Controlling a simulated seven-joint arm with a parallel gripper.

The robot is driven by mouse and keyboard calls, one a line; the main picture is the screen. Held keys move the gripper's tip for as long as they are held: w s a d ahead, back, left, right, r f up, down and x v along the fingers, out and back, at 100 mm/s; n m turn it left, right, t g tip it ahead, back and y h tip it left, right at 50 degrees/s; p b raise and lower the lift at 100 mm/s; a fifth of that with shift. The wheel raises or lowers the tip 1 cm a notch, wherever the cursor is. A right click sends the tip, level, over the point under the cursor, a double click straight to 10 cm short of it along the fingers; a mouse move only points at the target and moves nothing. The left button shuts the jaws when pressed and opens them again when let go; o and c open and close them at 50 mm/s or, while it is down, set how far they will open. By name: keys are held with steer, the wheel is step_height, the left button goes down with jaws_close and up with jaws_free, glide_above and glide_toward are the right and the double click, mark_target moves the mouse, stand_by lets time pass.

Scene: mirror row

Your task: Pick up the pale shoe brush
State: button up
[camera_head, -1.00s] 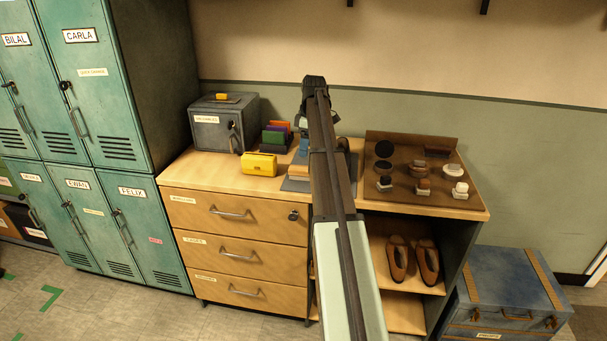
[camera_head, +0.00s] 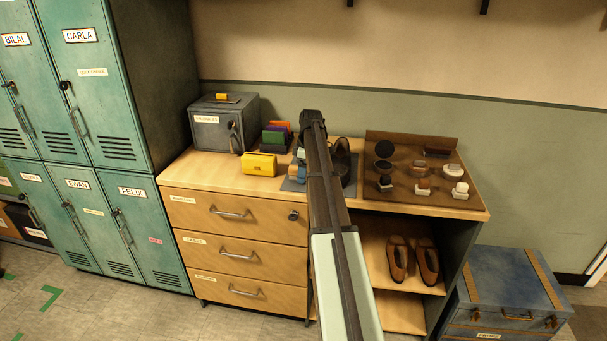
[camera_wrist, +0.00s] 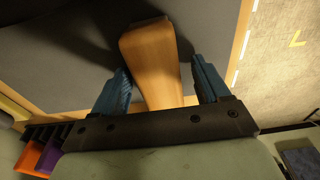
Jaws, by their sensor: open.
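A pale wooden piece, which looks like the pale shoe brush (camera_wrist: 152,52), lies on a dark grey mat (camera_wrist: 70,60) in the wrist view. My gripper (camera_wrist: 160,72) is open, with one blue finger on each side of the wood and a narrow gap on both sides. Nothing is held. The near end of the wood runs under the gripper's dark palm and is hidden. In the head view my arm covers the wood, and the mat (camera_head: 292,186) shows only at its edges.
Dark shoes (camera_head: 344,158) stand just right of my arm. A yellow box (camera_head: 259,164), a rack of coloured items (camera_head: 276,137) and a grey cash box (camera_head: 220,124) are to the left. A brown tray (camera_head: 470,203) with several brushes and tins is to the right.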

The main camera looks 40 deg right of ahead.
steer(key=shift+c, duration=0.3)
steer(key=c, duration=1)
steer(key=shift+c, duration=0.2)
step_height(320, 180, up, 10)
